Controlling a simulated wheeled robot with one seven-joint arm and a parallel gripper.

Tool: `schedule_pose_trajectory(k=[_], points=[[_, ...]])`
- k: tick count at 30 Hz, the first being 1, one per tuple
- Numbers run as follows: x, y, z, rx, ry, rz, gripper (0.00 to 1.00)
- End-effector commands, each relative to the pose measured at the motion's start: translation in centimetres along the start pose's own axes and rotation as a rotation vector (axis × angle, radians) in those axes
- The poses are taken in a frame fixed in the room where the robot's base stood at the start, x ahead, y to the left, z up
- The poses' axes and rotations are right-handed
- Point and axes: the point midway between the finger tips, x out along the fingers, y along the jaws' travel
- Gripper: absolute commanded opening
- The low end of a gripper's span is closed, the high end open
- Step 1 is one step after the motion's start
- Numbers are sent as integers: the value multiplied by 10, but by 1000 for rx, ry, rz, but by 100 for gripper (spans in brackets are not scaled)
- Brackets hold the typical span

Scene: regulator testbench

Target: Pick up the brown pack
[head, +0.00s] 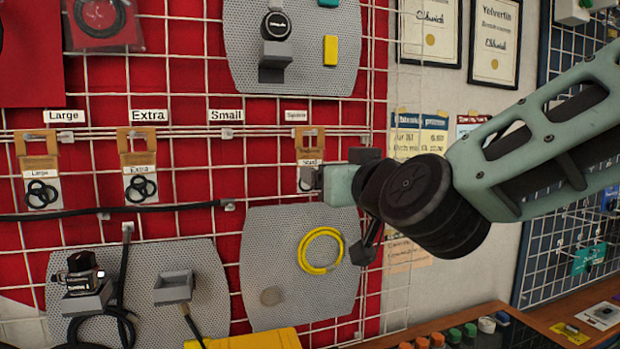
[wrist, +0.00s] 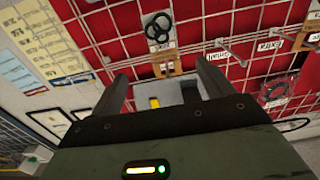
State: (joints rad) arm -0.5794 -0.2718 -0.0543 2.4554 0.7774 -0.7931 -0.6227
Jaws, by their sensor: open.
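Three packs with brown card tops hang on pegs in the head view: a left one (head: 38,150) marked Large, a middle one (head: 137,152) marked Extra, and a right one (head: 309,143) partly hidden by my gripper (head: 312,180). The right pack also shows in the wrist view, its brown card (wrist: 168,66) beyond the gap between my fingers and its black rings (wrist: 158,28) farther up. My gripper is open, and its fingers (wrist: 165,80) show on either side with no pack visibly held. Whether a finger touches the pack cannot be told.
A white wire grid (head: 210,180) over a red board carries the pegs. Grey perforated panels (head: 222,262) hold a yellow cable coil (head: 320,250) and small devices. A black cable (head: 90,214) crosses below the packs. A wooden bench (head: 540,318) stands lower right.

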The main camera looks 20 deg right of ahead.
Motion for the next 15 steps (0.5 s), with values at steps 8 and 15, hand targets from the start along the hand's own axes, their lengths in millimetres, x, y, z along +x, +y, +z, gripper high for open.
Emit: schedule_pose_trajectory(k=[8, 15], points=[[58, -1, -1, -4, -6, -1, 80], [89, -1, 0, -2, -4, -2, 80]])
